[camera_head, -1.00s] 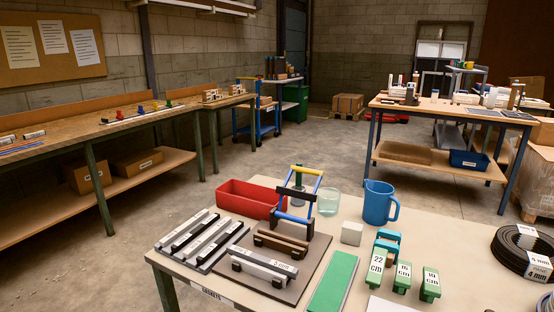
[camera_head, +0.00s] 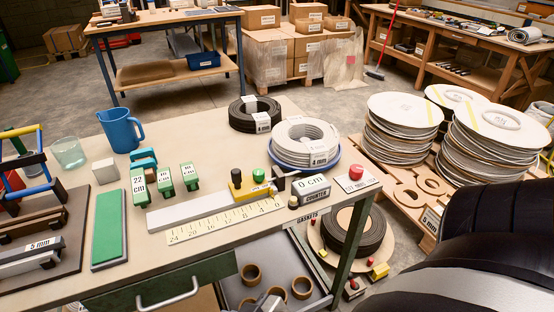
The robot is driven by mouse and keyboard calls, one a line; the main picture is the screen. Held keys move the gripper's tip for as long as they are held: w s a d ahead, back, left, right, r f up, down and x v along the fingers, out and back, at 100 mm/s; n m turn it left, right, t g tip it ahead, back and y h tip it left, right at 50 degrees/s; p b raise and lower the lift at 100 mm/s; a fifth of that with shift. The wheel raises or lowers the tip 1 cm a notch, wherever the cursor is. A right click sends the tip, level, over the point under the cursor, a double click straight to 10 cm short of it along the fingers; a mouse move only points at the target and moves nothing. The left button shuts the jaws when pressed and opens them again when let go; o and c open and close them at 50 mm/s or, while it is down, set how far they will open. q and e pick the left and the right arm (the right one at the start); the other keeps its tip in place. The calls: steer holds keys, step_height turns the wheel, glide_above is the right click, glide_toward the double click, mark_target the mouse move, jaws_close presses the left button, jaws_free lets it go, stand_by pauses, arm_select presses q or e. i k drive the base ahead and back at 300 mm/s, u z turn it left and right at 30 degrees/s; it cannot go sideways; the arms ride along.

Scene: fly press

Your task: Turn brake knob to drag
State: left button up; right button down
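A small yellow device (camera_head: 251,188) stands near the table's right end, behind the ruler. It carries a black knob (camera_head: 236,178) on its left and a green-topped knob (camera_head: 258,176) with a white label beside it. The label is too small to read, so I cannot tell which is the brake knob or how it is set. A dark clamp-like part (camera_head: 277,178) sits at the device's right. A black and grey part of my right arm fills the lower right corner. Neither gripper shows clearly, and nothing touches the device.
A counter box reading 0 cm (camera_head: 310,190) and a red button box (camera_head: 355,180) stand right of the device. A white strip (camera_head: 195,212) and ruler (camera_head: 225,221) lie left and in front. Grey coil (camera_head: 305,140) and black coil (camera_head: 254,114) lie behind. Green gauge blocks (camera_head: 164,183) stand left.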

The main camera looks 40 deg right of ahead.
mark_target(355, 171)
steer(key=z, duration=1.15)
steer(key=k, duration=0.5)
steer(key=z, duration=1.5)
steer(key=i, duration=1.25)
steer(key=u, duration=2.45)
